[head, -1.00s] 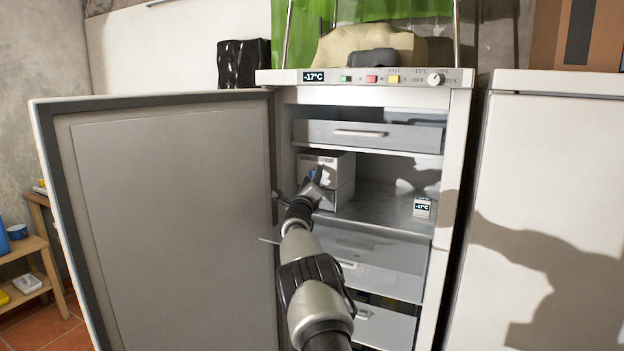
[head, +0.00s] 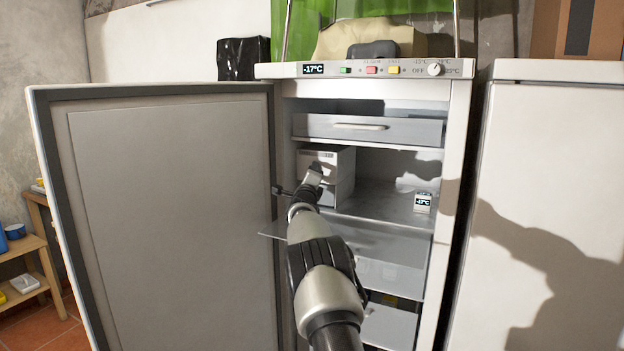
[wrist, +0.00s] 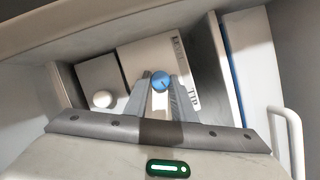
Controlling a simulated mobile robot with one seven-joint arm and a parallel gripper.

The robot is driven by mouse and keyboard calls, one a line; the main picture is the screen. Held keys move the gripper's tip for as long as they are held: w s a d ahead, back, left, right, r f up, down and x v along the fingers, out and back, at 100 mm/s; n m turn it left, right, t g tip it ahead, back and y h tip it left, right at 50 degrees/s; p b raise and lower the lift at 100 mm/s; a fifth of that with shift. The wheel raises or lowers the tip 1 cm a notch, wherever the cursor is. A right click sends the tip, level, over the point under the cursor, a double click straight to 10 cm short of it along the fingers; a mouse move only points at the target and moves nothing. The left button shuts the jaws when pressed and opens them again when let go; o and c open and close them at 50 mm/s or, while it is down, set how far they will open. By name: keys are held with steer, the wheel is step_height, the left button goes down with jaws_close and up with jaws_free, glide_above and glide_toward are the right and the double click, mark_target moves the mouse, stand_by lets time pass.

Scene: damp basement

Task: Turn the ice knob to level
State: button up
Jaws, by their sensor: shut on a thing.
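The ice knob (wrist: 160,80) is a small round blue knob with a dark pointer line, on the front of a white box in the freezer. The box (head: 344,160) stands on the left of the open shelf in the head view, where my gripper hides the knob. My gripper (wrist: 160,90) is shut on the blue knob, one fingertip on either side of it in the wrist view. In the head view my gripper (head: 314,178) is in front of the box.
The freezer door (head: 170,200) stands wide open at left. A drawer (head: 370,130) is above the shelf and others are below. The top panel has coloured buttons and a white dial (head: 436,70).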

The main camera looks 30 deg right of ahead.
steer(key=shift+r+n+g+y+p, duration=0.15)
steer(key=shift+n+g+y+p, duration=0.25)
steer(key=shift+n+p, duration=1.3)
steer(key=shift+r+n+g+y+p, duration=0.25)
steer(key=shift+n+g+p, duration=0.3)
steer(key=shift+n+p, duration=1.1)
steer(key=shift+r+n+g+y+p, duration=0.1)
steer(key=shift+n+g+y+p, duration=0.3)
steer(key=shift+n+p, duration=1.3)
steer(key=o, duration=1.1)
steer(key=shift+a+f, duration=0.1)
steer(key=shift+c, duration=0.2)
